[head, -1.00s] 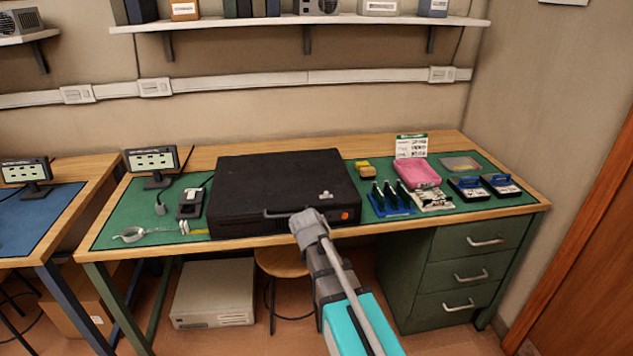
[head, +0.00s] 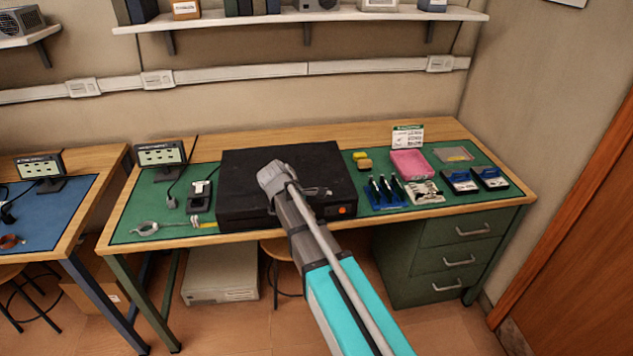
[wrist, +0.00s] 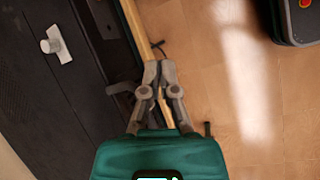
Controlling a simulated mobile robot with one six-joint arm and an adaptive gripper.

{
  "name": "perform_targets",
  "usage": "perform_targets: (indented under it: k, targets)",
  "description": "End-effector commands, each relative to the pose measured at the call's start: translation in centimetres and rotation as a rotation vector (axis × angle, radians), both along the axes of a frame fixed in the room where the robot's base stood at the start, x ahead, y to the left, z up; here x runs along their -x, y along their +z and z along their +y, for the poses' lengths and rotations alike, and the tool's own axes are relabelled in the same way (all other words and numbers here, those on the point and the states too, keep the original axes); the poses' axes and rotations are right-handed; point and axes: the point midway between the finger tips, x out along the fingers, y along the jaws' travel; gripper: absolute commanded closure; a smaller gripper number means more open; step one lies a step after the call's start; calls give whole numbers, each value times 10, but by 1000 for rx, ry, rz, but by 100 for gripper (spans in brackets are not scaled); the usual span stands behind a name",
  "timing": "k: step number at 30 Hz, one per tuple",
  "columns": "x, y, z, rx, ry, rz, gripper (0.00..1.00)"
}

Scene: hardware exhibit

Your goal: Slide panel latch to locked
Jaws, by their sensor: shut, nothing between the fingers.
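The panel latch (wrist: 58,44) is a small pale piece with a round knob, on the top of the black case (wrist: 40,110). My gripper (wrist: 158,68) is shut and empty in the wrist view. Its fingertips show over the wooden table edge, to the right of the latch and apart from it. The black case (head: 240,180) lies flat on the green mat in the head view. My arm reaches across its front there and hides part of its front face and handle. I cannot make out the fingertips in the head view.
Right of the case stand blue-based tools (head: 385,193), a pink tray (head: 409,163) and blue-handled boxes (head: 461,181). Left are a black device (head: 199,195) and a small monitor (head: 161,156). A drawer unit (head: 445,250) stands under the table.

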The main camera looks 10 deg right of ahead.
Motion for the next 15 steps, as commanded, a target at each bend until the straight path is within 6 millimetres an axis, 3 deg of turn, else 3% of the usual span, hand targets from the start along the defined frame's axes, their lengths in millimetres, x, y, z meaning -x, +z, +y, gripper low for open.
perform_targets:
  k: [3, 15]
  targets:
    - [-9, 23, 7, 27, 48, 19, 100]
    - [-60, 73, 58, 251, 403, 201, 100]
